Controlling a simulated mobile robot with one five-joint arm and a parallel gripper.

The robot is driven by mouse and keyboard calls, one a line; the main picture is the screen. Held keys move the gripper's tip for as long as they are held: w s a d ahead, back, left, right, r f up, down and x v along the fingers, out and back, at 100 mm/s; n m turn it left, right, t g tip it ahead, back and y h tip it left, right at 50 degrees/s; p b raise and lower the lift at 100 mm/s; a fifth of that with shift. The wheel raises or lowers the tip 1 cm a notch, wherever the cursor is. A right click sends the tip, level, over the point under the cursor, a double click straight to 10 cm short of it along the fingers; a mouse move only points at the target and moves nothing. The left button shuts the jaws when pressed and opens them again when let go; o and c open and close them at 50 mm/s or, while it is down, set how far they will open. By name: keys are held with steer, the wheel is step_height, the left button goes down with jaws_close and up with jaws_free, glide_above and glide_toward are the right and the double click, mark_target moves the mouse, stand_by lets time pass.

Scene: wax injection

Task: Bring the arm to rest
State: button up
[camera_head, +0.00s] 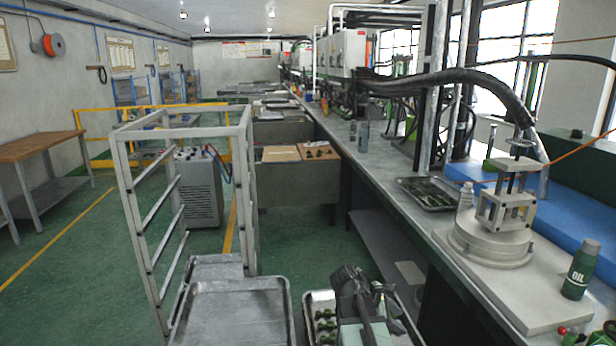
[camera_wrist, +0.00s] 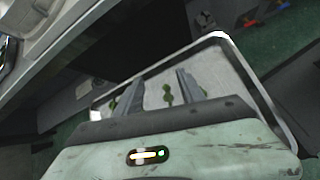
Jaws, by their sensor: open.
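My gripper (camera_wrist: 158,84) shows in the wrist view with its two grey fingers apart. Nothing is held between them. Beyond the fingers is a metal tray (camera_wrist: 240,65) with small green parts (camera_wrist: 168,96). I cannot tell how far above the tray the fingers are. In the head view my arm (camera_head: 352,290) is folded low at the bottom middle, over the right side of the same tray (camera_head: 308,298). The arm hides part of that tray and its green parts (camera_head: 325,326).
An empty-looking metal tray (camera_head: 240,300) lies left of the arm, by a metal rack frame (camera_head: 180,215). A long workbench (camera_head: 400,215) runs along the right, bearing a clamp fixture (camera_head: 500,205), an oil bottle (camera_head: 580,270) and another parts tray (camera_head: 428,194). Open green floor lies left.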

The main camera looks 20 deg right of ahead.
steer(key=a+f+m+y, duration=0.2)
steer(key=a+m+y, duration=0.1)
steer(key=a, duration=0.7)
steer(key=a+f+m+t+y, duration=0.1)
steer(key=a+m, duration=0.3)
steer(key=a, duration=0.7)
steer(key=a+f+m+y, duration=0.2)
steer(key=a+m+y, duration=0.1)
steer(key=a, duration=0.8)
steer(key=shift+f+m+y+p, duration=0.3)
steer(key=shift+f+m+y, duration=0.1)
steer(key=shift+y, duration=0.4)
steer(key=shift+a+m, duration=0.1)
steer(key=shift+m, duration=0.7)
steer(key=shift+c, duration=1.1)
